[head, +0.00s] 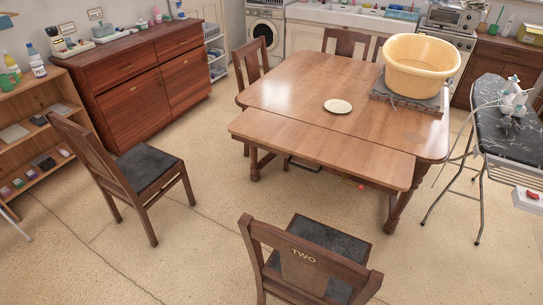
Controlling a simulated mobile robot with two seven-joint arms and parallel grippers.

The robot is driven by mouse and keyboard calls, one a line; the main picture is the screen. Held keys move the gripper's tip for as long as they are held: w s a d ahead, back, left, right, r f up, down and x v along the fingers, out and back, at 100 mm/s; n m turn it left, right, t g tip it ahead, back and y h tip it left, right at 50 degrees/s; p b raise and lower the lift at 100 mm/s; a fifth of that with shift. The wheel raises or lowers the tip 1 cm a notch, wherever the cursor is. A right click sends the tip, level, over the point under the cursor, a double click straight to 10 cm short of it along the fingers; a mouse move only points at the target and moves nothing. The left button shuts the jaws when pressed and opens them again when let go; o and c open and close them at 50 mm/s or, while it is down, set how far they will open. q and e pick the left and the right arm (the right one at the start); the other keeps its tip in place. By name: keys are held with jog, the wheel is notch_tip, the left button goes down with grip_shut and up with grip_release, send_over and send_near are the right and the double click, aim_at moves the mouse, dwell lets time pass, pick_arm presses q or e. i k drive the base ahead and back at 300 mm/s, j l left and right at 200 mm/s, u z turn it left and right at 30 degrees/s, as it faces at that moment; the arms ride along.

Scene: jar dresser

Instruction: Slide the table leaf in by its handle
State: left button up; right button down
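The wooden table (290,95) stands right of the middle in the head view. Its leaf (320,150) sticks out along the near side, a little lower than the main top, with a seam between them. The leaf is bare. I cannot make out a handle on it. A small red and orange spot (361,186) shows under the leaf's near edge, too small to name. Neither of my grippers is in view.
A chair marked TWO (305,257) stands close in front of the leaf. Another chair (140,175) stands to the left. A yellow tub (421,66) and a white plate (338,106) are on the tabletop. An ironing board (508,133) stands at right. Floor between the chairs is clear.

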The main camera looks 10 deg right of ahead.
aim_at(389, 171)
jog(key=i+j, duration=0.1)
jog(key=j, duration=0.45)
jog(key=i+j+z, duration=0.15)
jog(key=j, duration=0.35)
jog(key=i+j, duration=0.15)
jog(key=j, duration=0.2)
jog(key=i+j+z, duration=0.15)
jog(key=j, duration=0.2)
jog(key=i+j, duration=0.15)
jog(key=j, duration=0.2)
jog(key=i+j+z, duration=0.4)
jog(key=i+j, duration=0.45)
jog(key=i, duration=0.15)
jog(key=i+j, duration=0.15)
jog(key=i, duration=0.5)
jog(key=z, duration=0.05)
